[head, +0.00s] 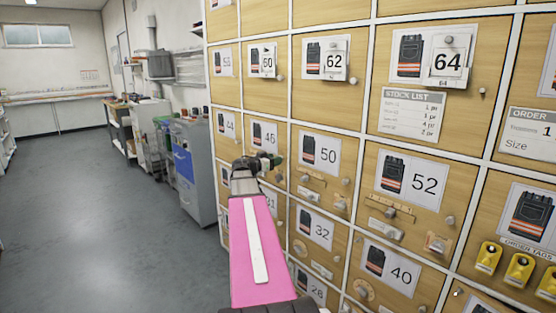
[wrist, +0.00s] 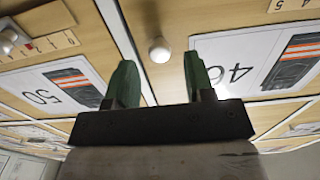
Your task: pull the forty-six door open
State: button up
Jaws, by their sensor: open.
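My gripper (wrist: 160,68) is open, with one green finger on each side of the knob in the picture. I cannot tell whether the fingertips are level with the knob or short of it. In the head view my gripper (head: 264,162) covers the lower part of the door.
Door 50 (head: 335,140) is directly right, with its knob and a small wooden strip. Door 60 (head: 246,58) is above. A grey cabinet (head: 192,165) stands at left; the floor (head: 90,210) there is clear.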

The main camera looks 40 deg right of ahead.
jog(key=shift+w+d, duration=0.15)
jog(key=shift+d, duration=1.3)
grip_shut()
jog(key=shift+a, duration=0.1)
